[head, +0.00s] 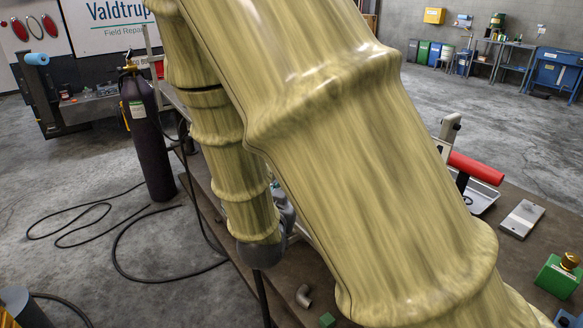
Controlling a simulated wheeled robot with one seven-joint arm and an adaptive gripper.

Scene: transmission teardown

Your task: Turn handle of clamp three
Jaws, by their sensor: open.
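No clamp can be made out for certain in the head view. My own large wood-patterned arm links fill the middle and hide most of the workbench (540,228). The narrower part of my arm hangs down on the left and ends in a grey piece over the bench's left edge. My gripper's fingers cannot be made out. A red cylinder (476,168) on a dark post shows right of my arm, beside an upright grey part (450,127). I cannot tell whether either belongs to a clamp.
A metal tray (486,201), a flat grey plate (521,218) and a green block with a brass knob (560,273) lie on the bench's right side. A grey elbow pipe (303,296) lies near its left edge. A dark gas cylinder (148,140) and hoses stand on the floor left.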

